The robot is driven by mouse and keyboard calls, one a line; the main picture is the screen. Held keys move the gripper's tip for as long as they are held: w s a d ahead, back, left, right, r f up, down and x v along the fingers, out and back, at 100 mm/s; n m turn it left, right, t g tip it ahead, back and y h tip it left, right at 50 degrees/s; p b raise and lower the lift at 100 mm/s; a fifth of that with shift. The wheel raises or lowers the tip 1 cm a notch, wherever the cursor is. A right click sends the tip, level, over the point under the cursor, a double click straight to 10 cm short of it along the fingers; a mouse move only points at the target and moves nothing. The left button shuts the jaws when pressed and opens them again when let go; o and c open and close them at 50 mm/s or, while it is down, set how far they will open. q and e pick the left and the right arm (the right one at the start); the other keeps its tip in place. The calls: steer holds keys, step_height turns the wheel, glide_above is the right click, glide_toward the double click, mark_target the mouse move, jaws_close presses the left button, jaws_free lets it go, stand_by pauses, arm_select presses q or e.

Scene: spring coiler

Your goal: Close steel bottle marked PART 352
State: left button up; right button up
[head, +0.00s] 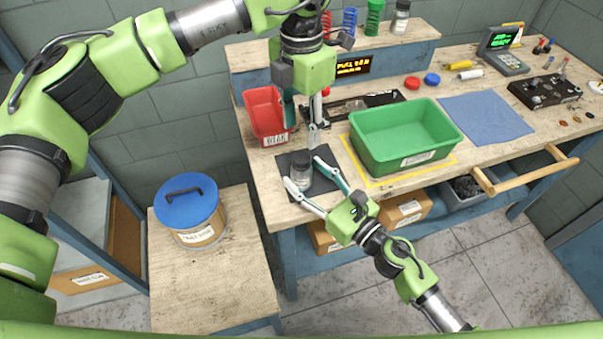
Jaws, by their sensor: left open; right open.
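A small grey bottle (301,174) with a dark top stands upright on a dark mat (325,154) at the left front of the bench. Its marking is too small to read, and I cannot tell whether its dark top is a seated cap. My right gripper (303,172) is open, with one finger on each side of the bottle; I cannot tell if they touch it. My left gripper (303,130) is open and points down, just behind and above the bottle. Nothing shows between its fingers.
A red bin (262,116) stands left of my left gripper, and a green bin (392,152) right of the mat. Red (412,83) and blue (432,79) round pieces lie behind it. Another bottle (401,17) stands on the rear shelf. A blue cloth (486,117) lies flat.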

steer(key=shift+x, duration=1.05)
